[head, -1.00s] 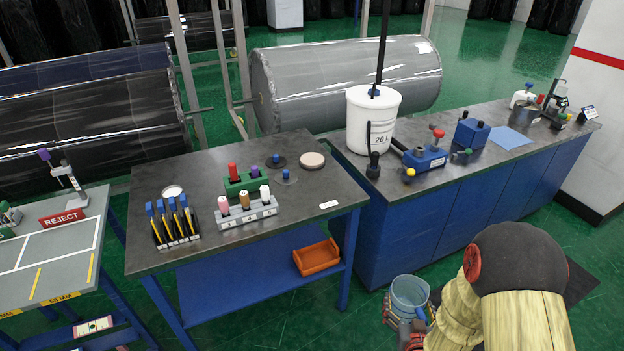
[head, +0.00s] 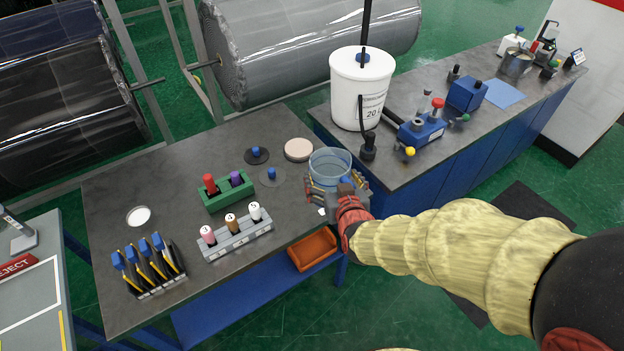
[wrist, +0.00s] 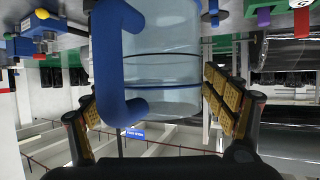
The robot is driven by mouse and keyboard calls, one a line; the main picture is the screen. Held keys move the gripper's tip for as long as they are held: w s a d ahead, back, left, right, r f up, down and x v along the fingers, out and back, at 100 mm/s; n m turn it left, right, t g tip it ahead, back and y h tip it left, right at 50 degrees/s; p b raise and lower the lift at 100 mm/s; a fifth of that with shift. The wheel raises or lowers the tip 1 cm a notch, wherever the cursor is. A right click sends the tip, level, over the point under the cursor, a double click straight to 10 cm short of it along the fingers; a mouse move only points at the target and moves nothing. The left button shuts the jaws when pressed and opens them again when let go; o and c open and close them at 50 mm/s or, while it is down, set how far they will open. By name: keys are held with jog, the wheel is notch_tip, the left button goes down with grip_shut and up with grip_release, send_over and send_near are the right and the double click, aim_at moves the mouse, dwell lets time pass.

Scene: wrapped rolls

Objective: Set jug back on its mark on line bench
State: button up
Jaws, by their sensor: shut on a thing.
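The jug (head: 330,166) is clear, bluish plastic with a blue handle (wrist: 118,60). My gripper (head: 338,192) is shut on it, its padded fingers on either side in the wrist view (wrist: 150,105). The jug shows at the right end of the dark-topped bench (head: 155,178), near the gap to the blue counter. I cannot tell whether its base touches the bench. A pale round disc (head: 298,149) lies just left of the jug, and a white round spot (head: 139,216) is at the bench's left. I cannot tell which is the jug's mark.
A green rack (head: 228,194), a grey rack (head: 236,240) with several bottles and a marker holder (head: 155,272) stand on the bench. Small blue-knobbed discs (head: 257,155) lie behind them. A white 20 L bucket (head: 361,90) stands on the counter (head: 440,80) at right.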

aim_at(319, 166)
jog(key=x, duration=0.3)
jog(key=a+x, duration=0.1)
jog(key=x, duration=0.2)
jog(key=b+x, duration=0.1)
jog(key=x, duration=0.2)
jog(key=shift+a+f, duration=0.2)
jog(key=shift+a, duration=0.25)
jog(key=w+a+f+b, duration=0.2)
jog(key=w+f, duration=0.2)
jog(key=f, duration=0.4)
jog(key=shift+w+f, duration=0.35)
jog(key=shift+f, duration=0.05)
jog(key=shift+f, duration=0.15)
jog(key=o, duration=1.9)
jog(key=shift+c, duration=0.2)
jog(key=shift+o, duration=0.5)
